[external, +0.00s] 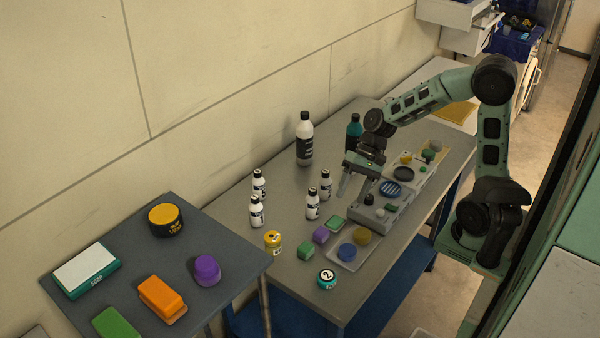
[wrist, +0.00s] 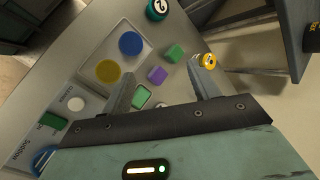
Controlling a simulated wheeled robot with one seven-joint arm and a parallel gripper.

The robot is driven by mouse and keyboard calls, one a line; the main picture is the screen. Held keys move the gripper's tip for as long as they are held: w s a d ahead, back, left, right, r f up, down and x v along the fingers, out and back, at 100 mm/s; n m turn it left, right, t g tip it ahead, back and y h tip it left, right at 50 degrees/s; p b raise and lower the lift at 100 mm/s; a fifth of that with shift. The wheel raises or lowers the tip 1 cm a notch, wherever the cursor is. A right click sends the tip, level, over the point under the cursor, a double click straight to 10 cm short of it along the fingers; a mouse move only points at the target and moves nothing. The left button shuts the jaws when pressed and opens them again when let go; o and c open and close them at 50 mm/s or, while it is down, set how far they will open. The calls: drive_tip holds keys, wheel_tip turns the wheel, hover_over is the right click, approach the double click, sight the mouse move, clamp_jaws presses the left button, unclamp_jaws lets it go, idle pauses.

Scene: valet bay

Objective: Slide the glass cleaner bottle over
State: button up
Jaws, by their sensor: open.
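No label is legible enough to tell which bottle is the glass cleaner. A tall white bottle with a black cap and dark label (external: 304,145) stands upright near the wall. Several small white bottles with black caps stand nearer, including one on the left (external: 257,214) and one in the middle (external: 312,206). My gripper (external: 356,190) is open and empty, above the table right of the small bottles. In the wrist view my gripper (wrist: 161,64) shows no bottle between its fingers.
A lower-left side table (external: 215,224) holds sponges and tubs. Bare tabletop lies between the bottles.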

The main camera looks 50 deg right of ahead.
drive_tip(key=w+d+m+t+y, duration=0.2)
drive_tip(key=w+d+m+t, duration=0.2)
drive_tip(key=w+d+m, duration=0.45)
drive_tip(key=w+d+r+m+t+h+b, duration=0.1)
drive_tip(key=w+d+m+t, duration=0.25)
drive_tip(key=d, duration=0.55)
drive_tip(key=w+d+m+t, duration=0.3)
drive_tip(key=d+m, duration=0.1)
drive_tip(key=d, duration=0.5)
drive_tip(key=w+d+r+m+t+h+b, duration=0.1)
drive_tip(key=w+d+m+t, duration=0.25)
drive_tip(key=d, duration=0.55)
drive_tip(key=s+d+f+m+t+h, duration=0.1)
drive_tip(key=s+d+m+h, duration=0.35)
drive_tip(key=d, duration=0.65)
drive_tip(key=s+d+f+m+t+h+b, duration=0.1)
drive_tip(key=s+d+m+h, duration=0.35)
drive_tip(key=d, duration=0.55)
drive_tip(key=s+d+m+t+h, duration=0.1)
drive_tip(key=s+d+m+h, duration=0.3)
drive_tip(key=d, duration=0.7)
drive_tip(key=shift+m+y, duration=0.35)
drive_tip(key=shift+y, duration=0.25)
drive_tip(key=f, duration=0.3)
drive_tip(key=w+f, duration=0.1)
drive_tip(key=f, duration=0.7)
drive_tip(key=shift+w+a+f, duration=0.1)
drive_tip(key=shift+w+a, duration=0.1)
drive_tip(key=shift+a, duration=0.1)
